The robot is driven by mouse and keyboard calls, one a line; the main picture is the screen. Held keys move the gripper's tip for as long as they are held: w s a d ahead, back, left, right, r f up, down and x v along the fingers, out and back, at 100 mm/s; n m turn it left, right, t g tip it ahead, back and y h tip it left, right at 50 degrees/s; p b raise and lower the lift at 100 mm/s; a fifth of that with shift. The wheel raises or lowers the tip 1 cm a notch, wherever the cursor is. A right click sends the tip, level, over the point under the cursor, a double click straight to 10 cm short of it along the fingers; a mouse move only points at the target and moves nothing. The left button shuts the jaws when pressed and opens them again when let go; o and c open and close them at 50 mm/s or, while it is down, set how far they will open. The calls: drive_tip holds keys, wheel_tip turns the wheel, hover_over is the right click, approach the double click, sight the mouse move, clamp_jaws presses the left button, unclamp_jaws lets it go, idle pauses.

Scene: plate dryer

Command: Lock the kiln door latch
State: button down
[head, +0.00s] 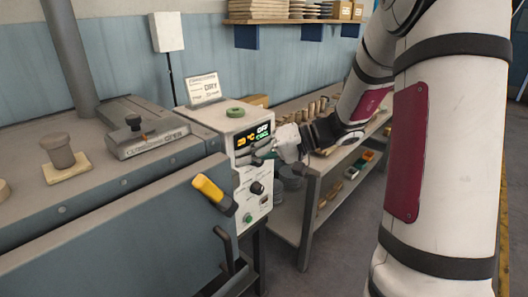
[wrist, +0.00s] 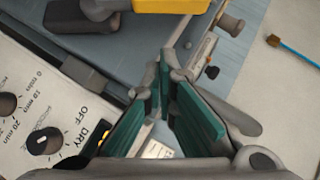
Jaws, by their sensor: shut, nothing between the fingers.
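The kiln door latch has a yellow grip (head: 208,187) and a dark base at its lower right end. It slopes across the right edge of the blue-grey kiln door (head: 110,240). In the wrist view the yellow grip (wrist: 170,5) is cut off by the top edge. My gripper (head: 266,154) is in front of the control panel, to the right of and above the latch, and apart from it. In the wrist view my gripper (wrist: 166,62) has its green-padded fingers converging at the tips, with nothing held between them.
The control panel (head: 252,185) has a lit display and knobs, one knob (wrist: 45,141) showing near my fingers. A dark bar handle (head: 226,250) is below the latch. A workbench with shelves (head: 310,180) stands behind my gripper. Open floor (head: 345,240) lies at the right.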

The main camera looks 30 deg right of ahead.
hover_over(230, 200)
drive_tip(key=shift+w+d+f+p, duration=0.1)
drive_tip(key=shift+w+f+p, duration=0.1)
drive_tip(key=shift+f, duration=0.5)
drive_tip(key=shift+w+d+f+p, duration=0.1)
drive_tip(key=shift+w+f+p, duration=0.1)
drive_tip(key=shift+f, duration=0.5)
drive_tip(key=shift+w+a, duration=0.1)
